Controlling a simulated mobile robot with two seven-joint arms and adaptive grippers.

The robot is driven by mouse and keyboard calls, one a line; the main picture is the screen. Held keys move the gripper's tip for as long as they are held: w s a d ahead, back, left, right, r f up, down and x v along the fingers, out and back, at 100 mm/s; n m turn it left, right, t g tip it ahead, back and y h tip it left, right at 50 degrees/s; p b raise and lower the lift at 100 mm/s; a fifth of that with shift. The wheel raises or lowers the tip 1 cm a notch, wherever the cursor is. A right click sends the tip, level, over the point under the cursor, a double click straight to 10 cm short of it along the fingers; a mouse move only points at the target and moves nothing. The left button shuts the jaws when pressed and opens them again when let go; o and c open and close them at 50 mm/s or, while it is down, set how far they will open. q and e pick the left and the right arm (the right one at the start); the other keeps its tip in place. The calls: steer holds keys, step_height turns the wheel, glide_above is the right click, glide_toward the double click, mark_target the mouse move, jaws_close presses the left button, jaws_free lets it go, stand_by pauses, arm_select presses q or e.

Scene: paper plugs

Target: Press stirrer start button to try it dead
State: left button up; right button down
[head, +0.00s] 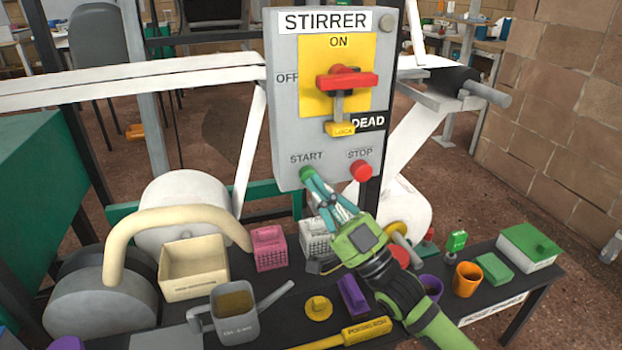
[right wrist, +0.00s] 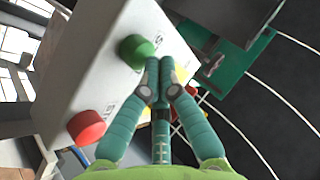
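The grey STIRRER control box (head: 287,120) stands upright in the middle of the head view. Its green START button (head: 307,174) is at the lower left and its red STOP button (head: 361,171) at the lower right. My right gripper (head: 312,184) is shut and empty, with its fingertips at the START button, partly covering it. In the right wrist view the fingertips (right wrist: 160,63) are together beside the green button (right wrist: 136,50); I cannot tell if they touch it. A red switch handle (head: 347,80) lies crosswise on a yellow plate, with a yellow lock (head: 341,129) below, beside a DEAD label (head: 370,122). My left gripper is out of view.
A black bench (head: 280,320) below holds a cream box (head: 193,268), pink basket (head: 270,248), grey can (head: 236,312), purple block (head: 352,296) and orange cup (head: 466,279). White paper rolls stand behind. A brick wall (head: 560,110) is at right.

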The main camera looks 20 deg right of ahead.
steer(key=shift+s+p, duration=0.35)
steer(key=shift+s, duration=0.4)
steer(key=s+p, duration=0.2)
steer(key=s, duration=0.3)
steer(key=shift+d, duration=0.15)
stand_by(0.4)
